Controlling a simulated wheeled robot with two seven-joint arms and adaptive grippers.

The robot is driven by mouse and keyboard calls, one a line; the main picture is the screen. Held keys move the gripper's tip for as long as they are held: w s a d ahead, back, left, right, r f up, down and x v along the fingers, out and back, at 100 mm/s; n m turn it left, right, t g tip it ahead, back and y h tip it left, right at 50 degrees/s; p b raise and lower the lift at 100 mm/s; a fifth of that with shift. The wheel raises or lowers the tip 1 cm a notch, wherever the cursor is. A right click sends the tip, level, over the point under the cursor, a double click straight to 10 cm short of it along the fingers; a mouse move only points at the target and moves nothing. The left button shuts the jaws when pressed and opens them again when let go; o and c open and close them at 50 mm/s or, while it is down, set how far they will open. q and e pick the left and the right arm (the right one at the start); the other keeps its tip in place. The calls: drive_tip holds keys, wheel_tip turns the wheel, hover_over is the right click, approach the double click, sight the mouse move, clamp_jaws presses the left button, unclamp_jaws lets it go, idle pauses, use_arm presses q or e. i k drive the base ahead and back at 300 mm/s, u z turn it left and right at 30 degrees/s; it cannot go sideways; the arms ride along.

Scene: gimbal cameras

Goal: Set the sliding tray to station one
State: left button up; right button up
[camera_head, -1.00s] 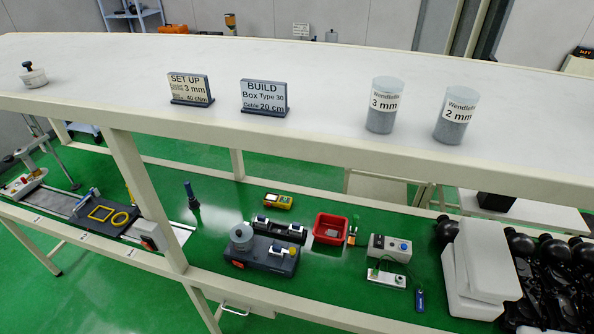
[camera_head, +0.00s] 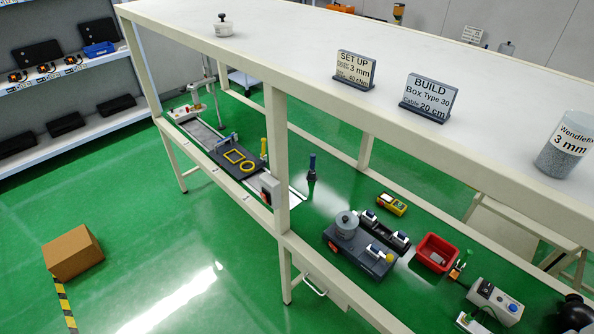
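The sliding tray (camera_head: 224,167) is a dark plate on a long pale rail (camera_head: 199,134) on the lower level of the workbench, left of centre. A yellow square frame (camera_head: 234,156) and a yellow ring (camera_head: 248,167) lie on it, and a blue handle-like part (camera_head: 226,140) stands at its far edge. The tray sits around the middle of the rail. Small white marks (camera_head: 216,173) line the shelf's front edge, but their text is too small to read. Neither of my grippers shows in the view.
A bench post (camera_head: 277,150) stands right of the tray, with a grey-and-red block (camera_head: 269,188) beside it. A red bin (camera_head: 437,253) and a dark device (camera_head: 360,250) are farther right. A cardboard box (camera_head: 73,253) lies on the open green floor at left. Shelves (camera_head: 70,75) stand behind.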

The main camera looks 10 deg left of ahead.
sight(234, 158)
drive_tip(key=u, duration=2.35)
drive_tip(key=i, duration=2.65)
drive_tip(key=z, duration=3.4)
drive_tip(key=i, duration=0.2)
drive_tip(key=u, duration=0.15)
